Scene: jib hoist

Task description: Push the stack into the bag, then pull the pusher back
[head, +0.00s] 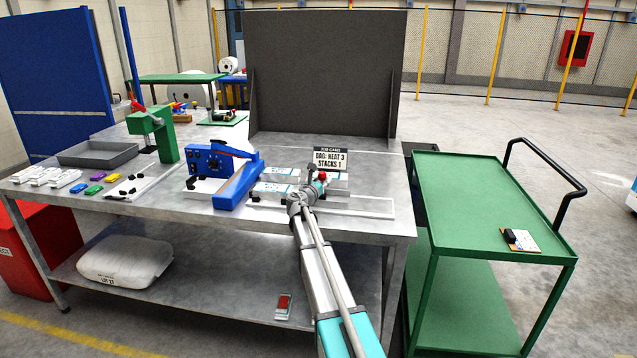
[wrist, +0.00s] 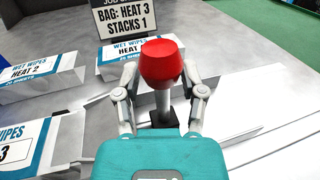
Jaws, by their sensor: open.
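The pusher's red knob (wrist: 162,64) stands on a short post between my gripper's fingers in the wrist view; it also shows in the head view (head: 322,176). My gripper (wrist: 160,82) is open around the knob, and I cannot tell whether the fingers touch it. White and blue wet wipes packs lie near it: one behind the knob (wrist: 118,66), a HEAT 2 pack (wrist: 42,76) at left and a pack marked 3 (wrist: 22,150) at lower left. I cannot make out the bag or which packs form the stack.
A job card (head: 330,158) reading "BAG: HEAT 3, STACKS 1" stands behind the packs. A blue machine (head: 222,176) is left of my gripper. A grey panel (head: 325,70) rises behind. A pale rail (head: 365,207) lies at right, and a green cart (head: 490,200) stands beyond the bench.

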